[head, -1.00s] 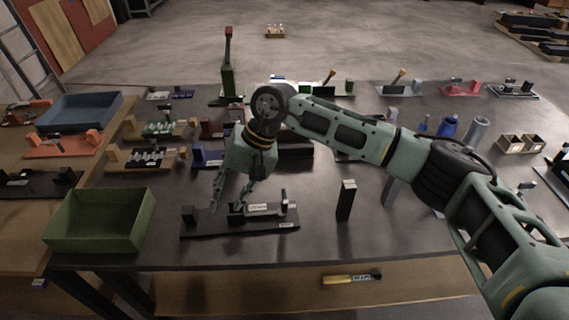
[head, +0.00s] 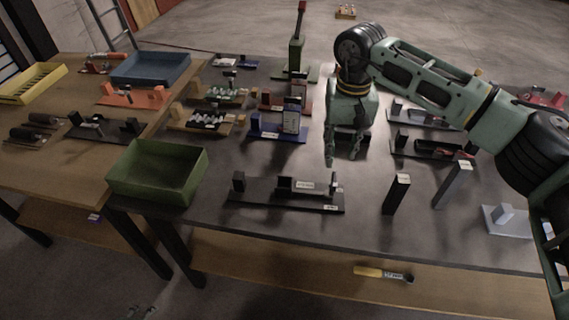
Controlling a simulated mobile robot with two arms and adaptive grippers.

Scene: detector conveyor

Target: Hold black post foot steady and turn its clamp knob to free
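A black fixture on a long flat base (head: 262,197) lies near the front edge of the dark table; I take it to be the black post foot. It has a short upright at its left end, a labelled block (head: 302,185) in the middle, and a small upright part (head: 334,184) at its right end. Whether that part is the clamp knob is too small to tell. My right gripper (head: 344,158) hangs above and behind the fixture's right end, fingers down and apart, with nothing visible between them. My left gripper is not in view.
A green tray (head: 125,182) stands left of the fixture. Two dark posts (head: 396,196) (head: 452,186) stand to its right. Blue (head: 278,130) and other coloured fixtures sit behind. A yellow-handled tool (head: 370,272) lies on the lower shelf. Bare tabletop surrounds the fixture.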

